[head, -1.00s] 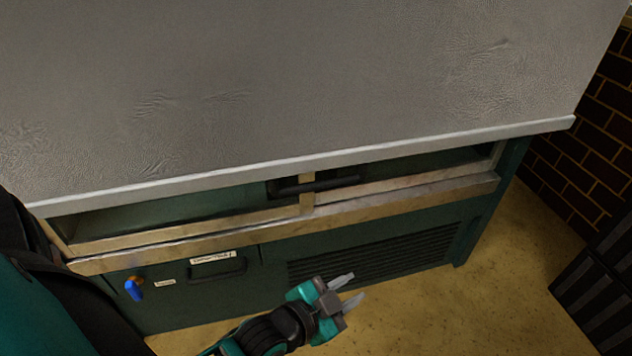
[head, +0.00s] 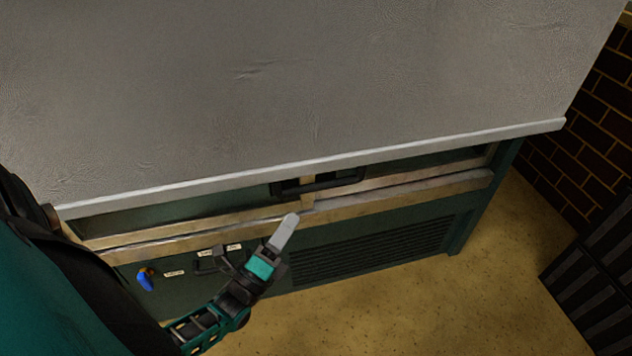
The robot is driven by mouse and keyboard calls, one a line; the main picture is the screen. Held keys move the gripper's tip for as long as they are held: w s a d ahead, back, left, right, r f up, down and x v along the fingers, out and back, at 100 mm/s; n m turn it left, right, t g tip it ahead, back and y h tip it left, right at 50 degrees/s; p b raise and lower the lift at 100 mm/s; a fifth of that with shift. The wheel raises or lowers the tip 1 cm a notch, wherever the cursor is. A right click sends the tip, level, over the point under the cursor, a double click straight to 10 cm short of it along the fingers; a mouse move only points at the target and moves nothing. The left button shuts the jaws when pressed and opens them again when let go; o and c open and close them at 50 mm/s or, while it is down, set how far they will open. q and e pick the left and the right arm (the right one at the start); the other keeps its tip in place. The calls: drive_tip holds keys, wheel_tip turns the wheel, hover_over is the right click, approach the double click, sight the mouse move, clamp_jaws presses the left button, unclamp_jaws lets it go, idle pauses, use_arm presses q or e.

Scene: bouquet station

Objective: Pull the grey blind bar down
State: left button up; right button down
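A dark grey bar (head: 325,186) with a bracket at its left end runs level across the middle of the cabinet front, just under the pale top edge. It is the only pull-like bar at the opening; a blind sheet cannot be made out clearly. My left gripper (head: 286,230) is below and left of this bar, pointing up towards it. Its fingertip overlaps the pale lower rail in the picture and is apart from the bar. I see one finger edge-on, so the opening between the fingers is hidden. My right gripper is not in view.
A broad grey top (head: 330,80) overhangs the front. Below the pale rail (head: 400,196) are a vent grille (head: 375,248) and a blue-and-orange valve (head: 146,279). A black crate-like object (head: 595,275) stands at right. The floor (head: 450,310) in front is clear.

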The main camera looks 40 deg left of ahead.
sight(313, 190)
use_arm(q)
drive_tip(key=x, duration=1)
drive_tip(key=shift+w+r+b, duration=0.2)
drive_tip(key=shift+w+b, duration=0.1)
drive_tip(key=shift+w, duration=0.05)
drive_tip(key=shift+c, duration=0.3)
clamp_jaws()
drive_tip(key=shift+d, duration=0.1)
